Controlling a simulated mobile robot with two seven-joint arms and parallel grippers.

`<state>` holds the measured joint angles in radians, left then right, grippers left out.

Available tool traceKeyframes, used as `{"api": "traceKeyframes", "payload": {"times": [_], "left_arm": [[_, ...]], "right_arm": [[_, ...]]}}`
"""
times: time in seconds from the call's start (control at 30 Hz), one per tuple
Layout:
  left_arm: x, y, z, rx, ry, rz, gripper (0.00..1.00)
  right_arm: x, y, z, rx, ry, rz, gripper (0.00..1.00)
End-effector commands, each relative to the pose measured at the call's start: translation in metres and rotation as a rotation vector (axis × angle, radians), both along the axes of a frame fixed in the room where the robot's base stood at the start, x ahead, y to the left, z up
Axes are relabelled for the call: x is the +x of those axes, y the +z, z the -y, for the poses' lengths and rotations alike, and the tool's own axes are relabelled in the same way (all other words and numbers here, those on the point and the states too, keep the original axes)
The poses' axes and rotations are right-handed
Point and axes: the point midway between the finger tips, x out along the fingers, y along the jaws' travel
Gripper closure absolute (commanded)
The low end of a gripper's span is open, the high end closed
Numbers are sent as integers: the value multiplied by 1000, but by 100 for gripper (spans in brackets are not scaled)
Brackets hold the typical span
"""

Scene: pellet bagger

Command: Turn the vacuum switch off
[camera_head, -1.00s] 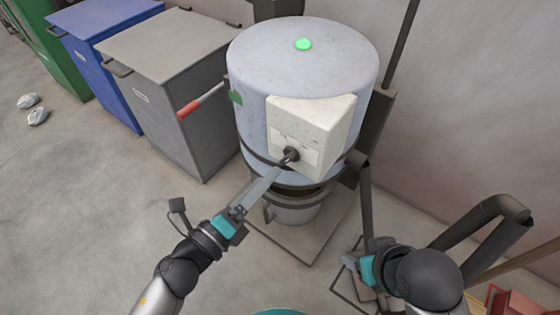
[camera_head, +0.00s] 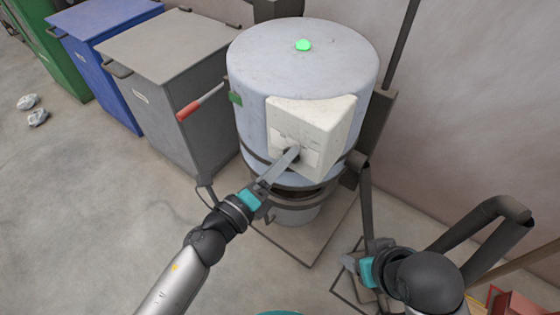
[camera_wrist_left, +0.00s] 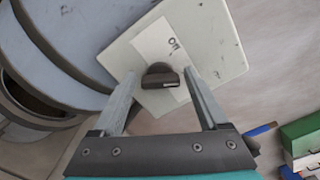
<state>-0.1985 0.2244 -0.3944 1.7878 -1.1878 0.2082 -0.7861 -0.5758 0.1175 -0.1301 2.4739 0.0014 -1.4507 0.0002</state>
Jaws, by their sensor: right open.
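The vacuum switch is a black rotary knob (camera_wrist_left: 160,77) on a white angled control box (camera_head: 312,125), which is fixed to the front of a large grey drum (camera_head: 300,75). A label reading "Off" (camera_wrist_left: 173,45) is beside the knob. My left gripper (camera_head: 294,153) reaches up to the box and mostly hides the knob in the head view. In the left wrist view its two fingers (camera_wrist_left: 160,80) are apart, one on each side of the knob, with gaps visible. My right gripper (camera_head: 347,262) is open and empty, low at the right.
A green lamp (camera_head: 303,45) glows on the drum's lid. A red-handled lever (camera_head: 200,102) sticks out left of the drum. Grey (camera_head: 170,50), blue (camera_head: 95,25) and green bins stand at the left. A wall is on the right. Open floor lies at the lower left.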

Motion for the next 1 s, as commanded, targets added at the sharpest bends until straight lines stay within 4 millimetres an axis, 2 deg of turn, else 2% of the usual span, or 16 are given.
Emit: {"api": "traceKeyframes", "payload": {"times": [0.07,0.6,1.0], "left_arm": [[0,0,0,0,0,0,34],[0,0,0,0,0,0,94],[0,0,-1,-60,2,-45,96]], "right_arm": [[0,0,0,0,0,1,38],[2,1,0,0,2,5,38],[0,2,2,-8,1,-9,38]]}}
